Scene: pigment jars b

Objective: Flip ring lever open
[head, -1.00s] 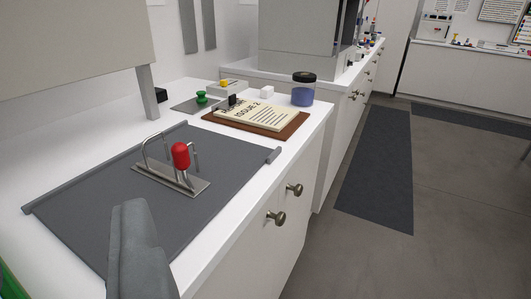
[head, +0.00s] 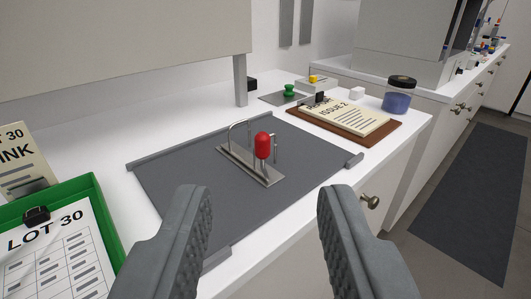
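The ring lever is a metal wire piece with a red knob (head: 263,146), mounted on a small metal plate (head: 240,165). It stands on a grey mat (head: 170,178) on the white counter. The red knob is upright at the near right end of the plate. My gripper (head: 265,195) is open and empty, with one grey finger at the lower left and one at the lower right. Its fingers are nearer the camera than the lever and do not touch it.
A green clipboard (head: 85,184) with a LOT 30 sheet lies at the left. A brown board (head: 375,141) with a booklet, a green knob (head: 289,90) and a blue jar (head: 398,98) stand behind. A grey post (head: 240,80) rises behind the mat. Drawer knobs (head: 370,202) stick out in front.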

